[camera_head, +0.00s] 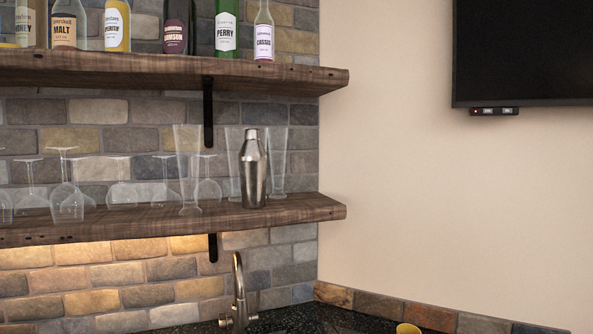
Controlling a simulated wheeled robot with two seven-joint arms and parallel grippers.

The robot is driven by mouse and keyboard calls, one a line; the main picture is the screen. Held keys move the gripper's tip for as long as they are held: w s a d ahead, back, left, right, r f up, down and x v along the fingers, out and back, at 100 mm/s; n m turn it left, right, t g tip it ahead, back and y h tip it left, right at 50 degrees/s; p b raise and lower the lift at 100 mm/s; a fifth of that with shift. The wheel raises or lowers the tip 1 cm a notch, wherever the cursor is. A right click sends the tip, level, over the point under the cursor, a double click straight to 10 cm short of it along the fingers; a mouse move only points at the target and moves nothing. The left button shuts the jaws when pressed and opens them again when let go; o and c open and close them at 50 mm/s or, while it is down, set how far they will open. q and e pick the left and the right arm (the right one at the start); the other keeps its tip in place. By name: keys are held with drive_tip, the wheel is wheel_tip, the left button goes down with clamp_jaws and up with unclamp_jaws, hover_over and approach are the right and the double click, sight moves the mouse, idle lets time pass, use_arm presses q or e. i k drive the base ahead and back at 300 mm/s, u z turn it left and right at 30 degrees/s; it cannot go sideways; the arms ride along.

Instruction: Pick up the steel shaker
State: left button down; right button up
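The steel shaker (252,170) stands upright on the lower wooden shelf (320,207), toward the shelf's right end. It is a shiny metal bottle shape with a narrower cap on top. Tall clear glasses stand close beside and behind it, on its left and right. Neither of my grippers shows in the head view.
Several wine glasses (62,185) and a tall glass (188,170) stand left along the lower shelf. The upper shelf (325,78) above holds bottles such as the green one (226,30). Below are a tap (238,290) and dark counter (290,318). A screen (525,50) hangs right.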

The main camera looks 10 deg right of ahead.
sight(253, 159)
drive_tip(key=z, duration=2.45)
drive_tip(key=i, duration=1.4)
drive_tip(key=u, duration=2.2)
